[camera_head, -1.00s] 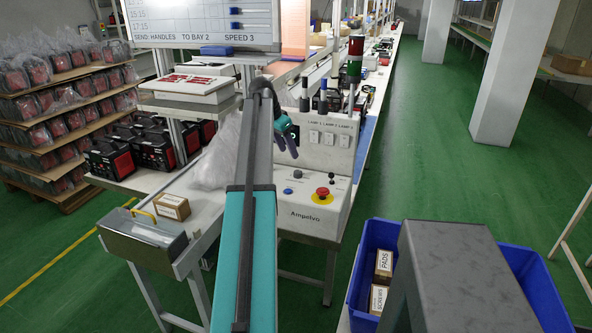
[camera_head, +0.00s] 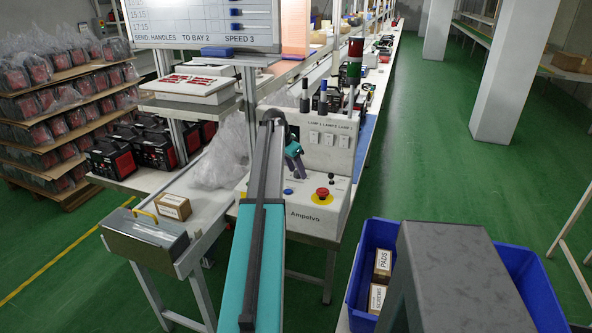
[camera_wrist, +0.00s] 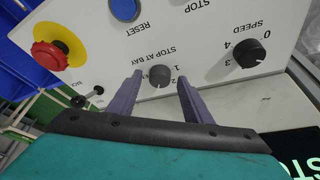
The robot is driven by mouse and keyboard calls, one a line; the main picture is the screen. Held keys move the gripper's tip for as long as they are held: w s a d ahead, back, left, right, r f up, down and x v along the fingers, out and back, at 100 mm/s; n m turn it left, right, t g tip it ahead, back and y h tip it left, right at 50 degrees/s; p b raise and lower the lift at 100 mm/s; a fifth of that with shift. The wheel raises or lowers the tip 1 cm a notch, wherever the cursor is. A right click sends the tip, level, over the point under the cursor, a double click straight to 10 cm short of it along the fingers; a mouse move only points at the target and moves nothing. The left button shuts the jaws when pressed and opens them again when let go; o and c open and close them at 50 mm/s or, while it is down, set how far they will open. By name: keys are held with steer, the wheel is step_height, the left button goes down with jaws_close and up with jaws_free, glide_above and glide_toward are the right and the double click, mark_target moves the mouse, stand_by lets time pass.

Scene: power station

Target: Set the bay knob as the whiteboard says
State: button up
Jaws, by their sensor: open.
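The whiteboard (camera_head: 205,28) in the head view reads "SEND: HANDLES TO BAY 2 SPEED 3". The grey bay knob (camera_wrist: 159,75) shows in the wrist view by the label "STOP AT BAY", which appears upside down. A "1" is readable beside it; the other bay numbers are hidden or unclear. A pale pointer mark seems to face the lower edge of the picture. My gripper (camera_wrist: 160,77) is open, with one finger on each side of the knob and visible gaps to both. In the head view my gripper (camera_head: 300,174) is low over the panel and hides the knob.
The black speed knob (camera_wrist: 251,54) is close to one finger, its mark seemingly toward 3. The blue reset button (camera_wrist: 124,9), red emergency stop (camera_wrist: 52,55) and small black switch (camera_wrist: 88,98) share the panel. A blue crate (camera_head: 522,262) stands at the right.

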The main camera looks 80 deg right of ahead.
steer(key=c, duration=0.9)
steer(key=shift+a+f, duration=0.1)
steer(key=shift+c, duration=0.7)
steer(key=shift+n, duration=0.5)
steer(key=n, duration=0.1)
steer(key=n+t, duration=0.1)
steer(key=n, duration=0.1)
steer(key=n+h, duration=0.1)
steer(key=shift+s+n+t, duration=0.25)
steer(key=shift+n+t, duration=0.15)
steer(key=n+t, duration=0.2)
steer(key=n, duration=0.4)
steer(key=shift+s, duration=0.1)
